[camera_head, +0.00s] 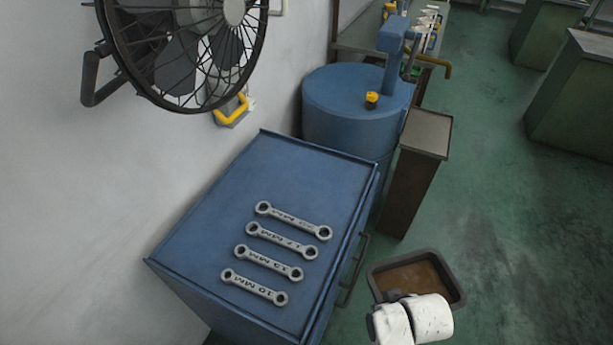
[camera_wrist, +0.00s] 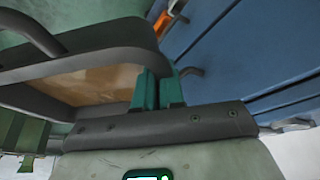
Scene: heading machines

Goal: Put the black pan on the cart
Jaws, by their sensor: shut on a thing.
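The black pan (camera_head: 458,287) is at the lower right of the head view, a dark rectangular tray with a brown inside. In the wrist view its dark wall (camera_wrist: 95,42) runs across the left half. My gripper (camera_wrist: 159,92) is shut on the pan's near wall, its two green fingers side by side at the rim. In the head view my white wrist covers the pan's near edge and the fingertips. The blue cart (camera_head: 215,215) stands left of the pan, with a flat top and a raised rim. The pan is beside the cart, off its right side, not over it.
Several grey wrenches (camera_head: 262,258) lie in a row on the cart's right half; its left half is bare. A handle (camera_head: 355,270) sticks out on the cart's right side. A brown pedestal (camera_head: 413,175) and blue drum (camera_head: 345,110) stand behind. A fan (camera_head: 185,50) hangs on the wall.

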